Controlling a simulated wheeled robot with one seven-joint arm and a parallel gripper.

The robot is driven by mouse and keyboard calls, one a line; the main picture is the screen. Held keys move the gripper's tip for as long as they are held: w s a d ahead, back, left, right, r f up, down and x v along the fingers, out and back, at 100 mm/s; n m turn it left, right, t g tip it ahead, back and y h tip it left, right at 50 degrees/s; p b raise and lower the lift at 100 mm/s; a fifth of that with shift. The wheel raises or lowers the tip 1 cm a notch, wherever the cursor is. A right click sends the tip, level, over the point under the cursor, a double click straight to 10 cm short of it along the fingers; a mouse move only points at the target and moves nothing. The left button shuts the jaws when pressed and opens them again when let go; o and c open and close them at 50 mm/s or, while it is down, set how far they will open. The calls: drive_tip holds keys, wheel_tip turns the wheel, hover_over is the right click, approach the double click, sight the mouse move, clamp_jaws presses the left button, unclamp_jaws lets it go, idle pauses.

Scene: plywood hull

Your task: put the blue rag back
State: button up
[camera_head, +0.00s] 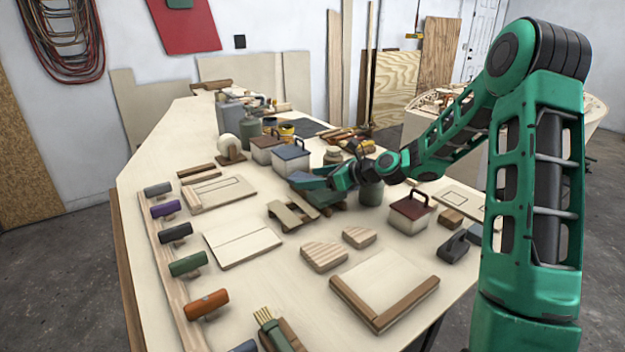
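My green arm reaches in from the right over the workbench (262,268), with my gripper (322,180) low over its middle. A flat dark blue patch (307,181) shows at the gripper's tip and looks like the blue rag. It is small, and I cannot tell whether the fingers are closed on it or only beside it. A dark green piece (330,201) lies just below the gripper. The fingertips are too small to make out.
A box with a blue lid (291,160) stands just behind the gripper, and a red-lidded box (409,214) to the right. A wooden strip with several coloured rolls (187,264) runs along the left edge. Flat boards (243,244) lie in front. Tins and tools crowd the back.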

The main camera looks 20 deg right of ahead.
drive_tip(key=shift+r, duration=0.2)
drive_tip(key=v, duration=1.2)
drive_tip(key=shift+r, duration=0.35)
